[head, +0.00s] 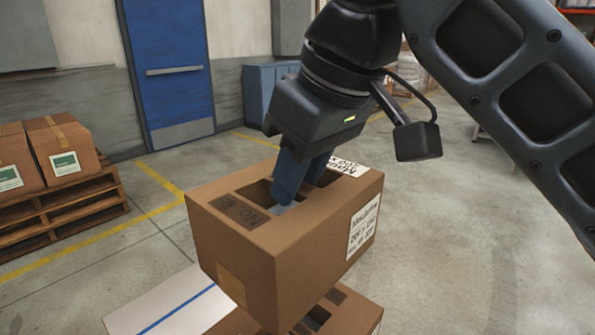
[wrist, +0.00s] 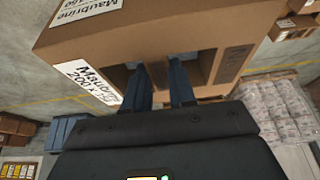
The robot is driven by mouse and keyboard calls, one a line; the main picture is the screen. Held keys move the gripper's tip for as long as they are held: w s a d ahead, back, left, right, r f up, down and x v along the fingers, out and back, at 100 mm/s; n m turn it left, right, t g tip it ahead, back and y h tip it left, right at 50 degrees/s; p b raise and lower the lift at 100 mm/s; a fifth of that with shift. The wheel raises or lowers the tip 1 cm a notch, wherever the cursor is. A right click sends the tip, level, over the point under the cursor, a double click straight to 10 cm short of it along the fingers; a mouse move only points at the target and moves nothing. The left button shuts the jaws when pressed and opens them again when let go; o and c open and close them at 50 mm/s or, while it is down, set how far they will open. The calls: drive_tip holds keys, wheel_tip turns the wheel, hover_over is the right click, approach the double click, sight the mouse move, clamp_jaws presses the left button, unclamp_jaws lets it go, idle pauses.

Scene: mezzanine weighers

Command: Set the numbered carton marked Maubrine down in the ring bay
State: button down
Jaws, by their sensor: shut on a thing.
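The brown carton (head: 235,245) is in my gripper (head: 300,180), upright in the middle of the head view. My gripper points down, with its blue fingers in the carton's top openings and shut on the strip between them. A white label (head: 363,226) is on its right side, and a dark patch marked "No" and a partly hidden figure is on top. In the wrist view the carton (wrist: 145,45) fills the upper part, and its labels read "Maubrine" (wrist: 88,10). I cannot make out a ring bay in either view.
Another brown carton (head: 352,318) is below the held one; I cannot tell whether they touch. A white surface with a blue line (head: 165,300) lies beside it. Cartons on a pallet (head: 60,215) stand at left. A blue door (head: 168,65) is behind. Floor at right is clear.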

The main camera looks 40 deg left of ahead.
drive_tip(key=shift+f, duration=0.1)
idle(0.3)
drive_tip(key=shift+d+f, duration=0.2)
drive_tip(key=shift+f, duration=0.55)
drive_tip(key=shift+f+b, duration=0.15)
drive_tip(key=shift+b, duration=0.15)
wheel_tip(320, 180, down, 11)
drive_tip(key=b, duration=0.4)
drive_tip(key=shift+f, duration=0.15)
idle(0.8)
drive_tip(key=shift+f+b, duration=0.2)
drive_tip(key=shift+b, duration=0.1)
idle(0.5)
drive_tip(key=c, duration=0.8)
unclamp_jaws()
drive_tip(key=shift+c, duration=0.2)
